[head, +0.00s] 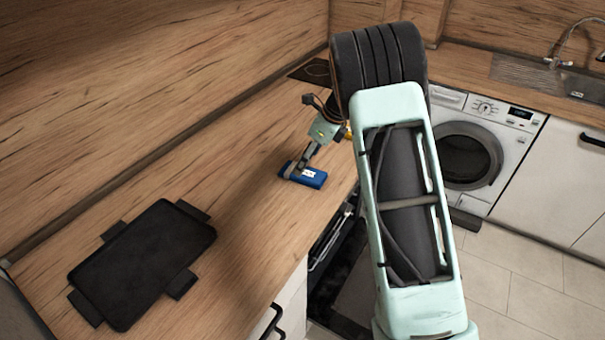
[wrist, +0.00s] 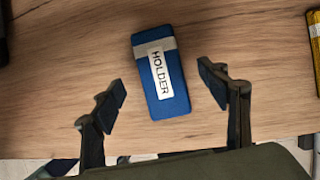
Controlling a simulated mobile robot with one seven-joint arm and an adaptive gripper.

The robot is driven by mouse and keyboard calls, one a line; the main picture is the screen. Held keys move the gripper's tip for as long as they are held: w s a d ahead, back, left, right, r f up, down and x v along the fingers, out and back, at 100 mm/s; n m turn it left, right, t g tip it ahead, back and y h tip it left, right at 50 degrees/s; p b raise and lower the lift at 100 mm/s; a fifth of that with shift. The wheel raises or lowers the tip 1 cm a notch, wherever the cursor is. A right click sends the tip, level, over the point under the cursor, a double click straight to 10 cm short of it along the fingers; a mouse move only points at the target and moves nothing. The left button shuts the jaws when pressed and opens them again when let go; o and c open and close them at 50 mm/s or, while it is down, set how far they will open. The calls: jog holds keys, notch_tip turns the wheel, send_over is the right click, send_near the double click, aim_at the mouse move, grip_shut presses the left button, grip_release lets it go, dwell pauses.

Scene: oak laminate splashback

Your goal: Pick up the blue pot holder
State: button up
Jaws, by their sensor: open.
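The blue pot holder (head: 306,175) lies flat on the wooden counter in the head view, near the counter's front edge. In the wrist view the blue pot holder (wrist: 160,72) shows a white label reading "HOLDER" and a grey band near its far end. My gripper (head: 300,172) is over the pot holder in the head view, partly hidden behind my arm. In the wrist view my gripper (wrist: 163,88) is open, with one finger on each side of the pot holder's near half. Gaps show between both fingers and the pot holder, and nothing is held.
A black griddle tray (head: 143,264) lies on the counter (head: 240,185) at the left. A yellow item (wrist: 315,45) sits at the wrist view's right edge. A washing machine (head: 480,150) and a sink (head: 582,87) are at the right. The counter around the pot holder is mostly clear.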

aim_at(303, 174)
jog(key=x, duration=0.2)
jog(key=p+x, duration=0.1)
jog(key=x, duration=0.2)
jog(key=shift+w+a+r, duration=0.1)
jog(key=shift+a+r, duration=0.1)
jog(key=shift+a, duration=0.2)
jog(key=shift+c, duration=0.3)
jog(key=c, duration=1.2)
jog(key=shift+r, duration=0.1)
